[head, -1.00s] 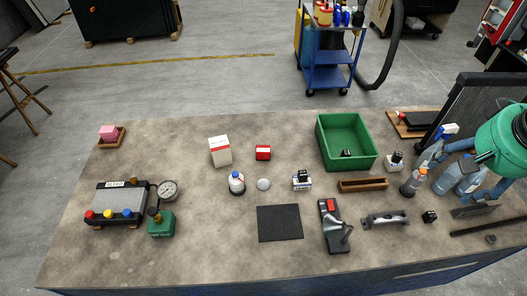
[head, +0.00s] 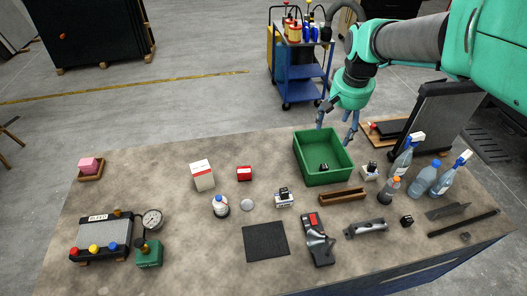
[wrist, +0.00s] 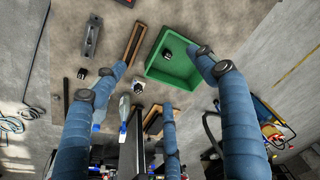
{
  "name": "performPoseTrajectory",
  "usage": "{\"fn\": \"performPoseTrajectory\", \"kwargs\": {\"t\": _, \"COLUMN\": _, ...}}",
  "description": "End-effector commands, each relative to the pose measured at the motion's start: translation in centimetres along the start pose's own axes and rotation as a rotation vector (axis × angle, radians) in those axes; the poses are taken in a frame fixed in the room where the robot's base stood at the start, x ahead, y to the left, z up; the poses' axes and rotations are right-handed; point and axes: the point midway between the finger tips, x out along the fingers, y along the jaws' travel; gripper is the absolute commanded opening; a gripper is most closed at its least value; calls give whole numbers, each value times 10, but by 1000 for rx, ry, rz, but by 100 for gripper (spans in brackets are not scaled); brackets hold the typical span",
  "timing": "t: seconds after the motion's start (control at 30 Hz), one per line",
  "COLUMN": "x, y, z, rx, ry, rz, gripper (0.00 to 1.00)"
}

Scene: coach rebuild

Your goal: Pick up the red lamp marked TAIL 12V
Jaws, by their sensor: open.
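A small red block-shaped thing (head: 244,173) with a pale label stands mid-table in the head view, right of a white carton. It looks like the red lamp, but its lettering is too small to read. My gripper (head: 338,124) hangs fingers-down above the back of the green bin, to the right of the red thing and well apart from it. Its blue fingers are spread and empty, and they also show in the wrist view (wrist: 163,75). I cannot make out the red thing in the wrist view.
The green bin (head: 345,173) holds a small black thing. The white carton (head: 202,175), a white bottle (head: 220,206) and a round grey disc (head: 247,205) stand near the red thing. A black mat (head: 266,242) lies in front. Spray bottles (head: 408,155) crowd the right.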

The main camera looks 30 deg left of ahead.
Motion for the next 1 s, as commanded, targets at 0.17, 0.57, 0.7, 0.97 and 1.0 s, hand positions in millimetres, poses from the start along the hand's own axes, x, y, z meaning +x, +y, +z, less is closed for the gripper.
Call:
{"fn": "performPoseTrajectory", "kwargs": {"t": 0.17, "x": 31, "y": -47, "z": -24, "rx": -42, "ry": -33, "rz": -5, "gripper": 72}}
{"fn": "performPoseTrajectory", "kwargs": {"t": 0.57, "x": 110, "y": -156, "z": -54, "rx": -132, "ry": -98, "rz": -8, "gripper": 72}}
{"fn": "performPoseTrajectory", "kwargs": {"t": 0.7, "x": 141, "y": -197, "z": -57, "rx": -165, "ry": -121, "rz": -7, "gripper": 72}}
{"fn": "performPoseTrajectory", "kwargs": {"t": 0.97, "x": 198, "y": -269, "z": -50, "rx": -221, "ry": -160, "rz": -2, "gripper": 72}}
{"fn": "performPoseTrajectory", "kwargs": {"t": 1.0, "x": 206, "y": -278, "z": -48, "rx": -229, "ry": -166, "rz": -1, "gripper": 72}}
